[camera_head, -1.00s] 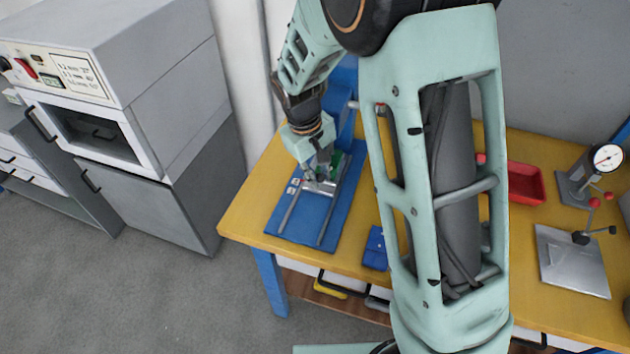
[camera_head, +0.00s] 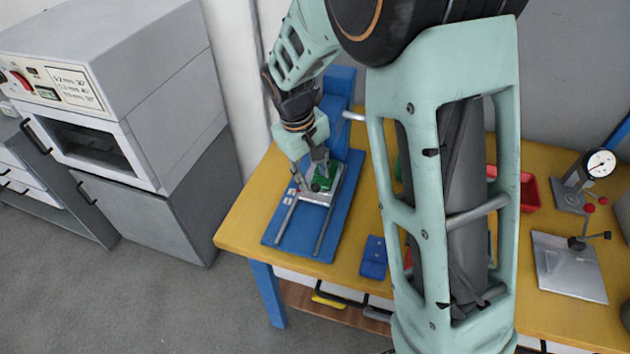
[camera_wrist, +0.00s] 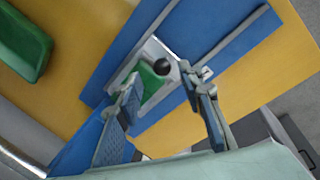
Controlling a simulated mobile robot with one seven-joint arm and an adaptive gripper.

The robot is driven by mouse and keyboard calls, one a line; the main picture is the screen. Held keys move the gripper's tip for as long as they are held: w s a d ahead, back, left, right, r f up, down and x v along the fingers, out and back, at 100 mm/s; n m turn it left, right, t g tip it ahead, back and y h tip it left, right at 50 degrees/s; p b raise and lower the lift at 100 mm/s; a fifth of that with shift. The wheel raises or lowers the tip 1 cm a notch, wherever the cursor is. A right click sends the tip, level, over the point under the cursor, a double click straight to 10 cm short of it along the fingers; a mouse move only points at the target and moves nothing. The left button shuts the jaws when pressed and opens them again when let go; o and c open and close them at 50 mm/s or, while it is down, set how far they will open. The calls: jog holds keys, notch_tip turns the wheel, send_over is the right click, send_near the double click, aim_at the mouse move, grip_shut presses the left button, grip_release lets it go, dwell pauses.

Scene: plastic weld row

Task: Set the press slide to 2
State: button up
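The press has a blue base (camera_head: 285,236) with two grey rails, on the left part of the yellow bench. Its silver slide plate (camera_head: 318,197) sits across the rails near the column end and carries a green block (camera_head: 326,177). In the wrist view, the green block (camera_wrist: 150,85) has a black ball knob (camera_wrist: 161,67) beside it. My gripper (camera_head: 311,173) is just above the slide. In the wrist view, my gripper (camera_wrist: 162,82) has its fingers apart, one on each side of the block and knob; contact cannot be told. Small marks beside the left rail are unreadable.
The blue press column (camera_head: 338,82) rises behind the slide. A small blue box (camera_head: 374,257) lies right of the base. A red tray (camera_head: 530,191) and a dial gauge stand (camera_head: 600,163) are farther right. A grey oven (camera_head: 150,90) stands left, beyond a floor gap.

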notch_tip(320, 180, up, 8)
jog(key=s+a, duration=0.1)
jog(key=shift+a+r, duration=0.15)
jog(key=shift+r, duration=0.1)
